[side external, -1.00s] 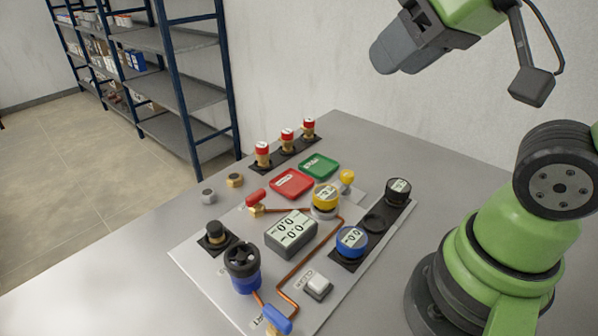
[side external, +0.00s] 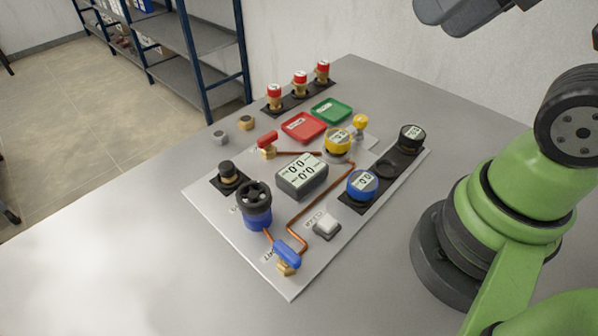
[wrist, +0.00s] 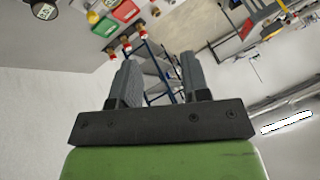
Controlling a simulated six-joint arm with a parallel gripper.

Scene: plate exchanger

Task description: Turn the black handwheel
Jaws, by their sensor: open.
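The black handwheel (side external: 254,196) sits on top of a blue cylindrical body (side external: 257,219) at the front left of the grey panel (side external: 222,204). It is a round spoked wheel, and nothing touches it. My gripper (wrist: 158,66) is open and empty in the wrist view, its two grey fingers apart. In the side view only a part of my gripper (side external: 458,14) shows at the top right edge, high above the table and far from the handwheel. The handwheel is not seen in the wrist view.
A display box (side external: 302,176), a blue-handled valve (side external: 287,254), a red-handled valve (side external: 267,144) and a white button (side external: 327,226) share the panel. Red and green trays (side external: 331,111) and several red-capped fittings stand behind. The front left of the table (side external: 110,270) is clear.

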